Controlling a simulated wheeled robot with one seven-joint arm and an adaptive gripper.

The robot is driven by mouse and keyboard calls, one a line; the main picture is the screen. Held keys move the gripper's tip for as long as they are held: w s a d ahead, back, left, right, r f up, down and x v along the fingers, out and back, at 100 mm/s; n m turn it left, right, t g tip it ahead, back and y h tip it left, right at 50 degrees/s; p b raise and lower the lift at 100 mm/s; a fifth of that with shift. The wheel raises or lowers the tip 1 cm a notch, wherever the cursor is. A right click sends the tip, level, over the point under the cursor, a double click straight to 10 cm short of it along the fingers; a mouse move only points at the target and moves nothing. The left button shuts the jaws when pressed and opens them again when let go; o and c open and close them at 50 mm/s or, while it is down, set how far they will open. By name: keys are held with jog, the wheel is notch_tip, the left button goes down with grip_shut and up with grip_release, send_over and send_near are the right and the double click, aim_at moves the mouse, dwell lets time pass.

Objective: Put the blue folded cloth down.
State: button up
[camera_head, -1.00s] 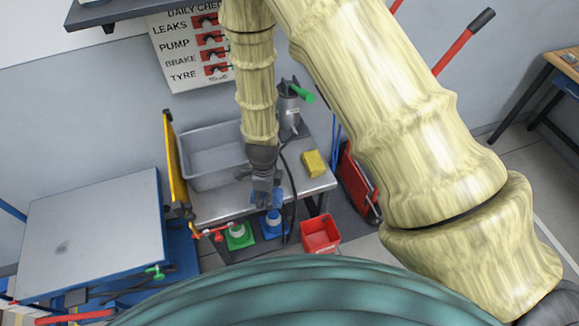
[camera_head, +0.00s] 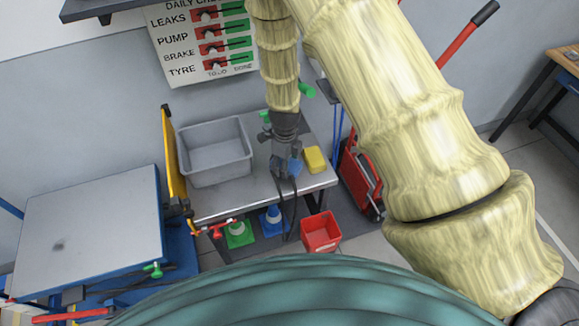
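My gripper (camera_head: 287,171) points down over the right part of the grey metal bench, between the grey tub and the yellow sponge-like block. A small patch of the blue folded cloth (camera_head: 296,164) shows at its fingers, and the fingers are closed on it. Most of the cloth is hidden behind the gripper. I cannot tell whether the cloth touches the bench top (camera_head: 240,198) or is held just above it.
The grey tub (camera_head: 215,152) fills the bench's back left; the yellow block (camera_head: 316,159) lies close at right. A green-handled thing (camera_head: 306,90) stands behind my arm. A red bin (camera_head: 320,232) is on the floor. The bench's front strip is clear.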

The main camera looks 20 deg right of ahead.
aim_at(290, 164)
jog(key=shift+w+d+f, duration=0.15)
jog(key=shift+w+d, duration=0.8)
jog(key=shift+f+b, duration=1.6)
jog(key=shift+f, duration=0.2)
jog(key=shift+r, duration=0.1)
jog(key=o, duration=1.3)
jog(key=shift+c, duration=0.2)
jog(key=shift+r+b, duration=1.7)
jog(key=shift+r, duration=4.3)
